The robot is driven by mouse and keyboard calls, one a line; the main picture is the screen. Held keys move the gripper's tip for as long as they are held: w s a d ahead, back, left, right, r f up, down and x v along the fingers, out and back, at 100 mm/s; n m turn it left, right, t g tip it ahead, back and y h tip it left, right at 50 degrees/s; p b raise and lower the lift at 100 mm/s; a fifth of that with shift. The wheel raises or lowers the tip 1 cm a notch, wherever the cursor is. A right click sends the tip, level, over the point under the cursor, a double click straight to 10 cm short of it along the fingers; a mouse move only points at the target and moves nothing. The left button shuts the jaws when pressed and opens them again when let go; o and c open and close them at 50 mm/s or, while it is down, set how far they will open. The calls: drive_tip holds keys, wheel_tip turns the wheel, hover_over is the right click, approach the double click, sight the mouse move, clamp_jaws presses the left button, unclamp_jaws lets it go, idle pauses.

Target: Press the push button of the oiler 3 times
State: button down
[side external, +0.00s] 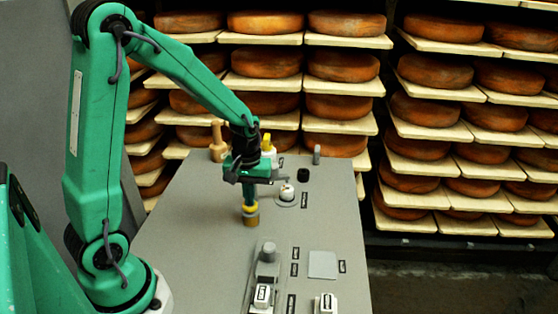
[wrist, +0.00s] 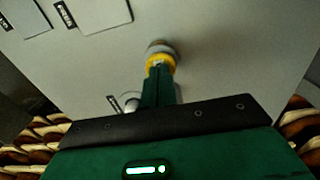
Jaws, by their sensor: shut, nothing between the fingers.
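A short brass-coloured cylinder with a yellow top (side external: 251,217), which looks like the oiler, stands upright on the grey panel. It also shows in the wrist view (wrist: 161,60), as a yellow ring with a grey part beyond it. My gripper (side external: 249,204) is shut and empty, pointing down right over the yellow top. In the wrist view my gripper's fingertips (wrist: 158,70) overlap the yellow ring. I cannot tell whether they touch or press it. The fingers hide the middle of the top, where a button could be.
A white knob (side external: 287,192) on a round base stands just right of my gripper. Behind are a wooden peg (side external: 217,143), a yellow-topped item (side external: 267,143) and a black knob (side external: 303,175). A grey lever block (side external: 267,262) and white switches (side external: 326,303) are in front. Cheese shelves stand beyond.

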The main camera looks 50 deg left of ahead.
wheel_tip(320, 180, up, 13)
idle(0.6)
drive_tip(key=shift+r, duration=0.1)
idle(2.6)
drive_tip(key=s+d+r+m+t, duration=0.2)
drive_tip(key=s+d+m, duration=0.1)
drive_tip(key=s, duration=0.3)
drive_tip(key=s+d+r+m+t, duration=0.2)
drive_tip(key=s+d+m+t, duration=0.1)
drive_tip(key=s+m, duration=0.3)
drive_tip(key=shift+s+d+r+t, duration=0.3)
drive_tip(key=shift+w, duration=0.1)
idle(0.4)
drive_tip(key=n+g, duration=0.5)
drive_tip(key=n, duration=0.3)
hover_over(247, 207)
drive_tip(key=f, duration=0.2)
drive_tip(key=shift+w+a+f+n+g, duration=0.15)
drive_tip(key=shift+w+a+f+n, duration=0.1)
drive_tip(key=shift+w, duration=0.1)
drive_tip(key=shift+w+a+f+n+g, duration=0.15)
drive_tip(key=shift+w+n, duration=0.1)
drive_tip(key=shift+w, duration=0.1)
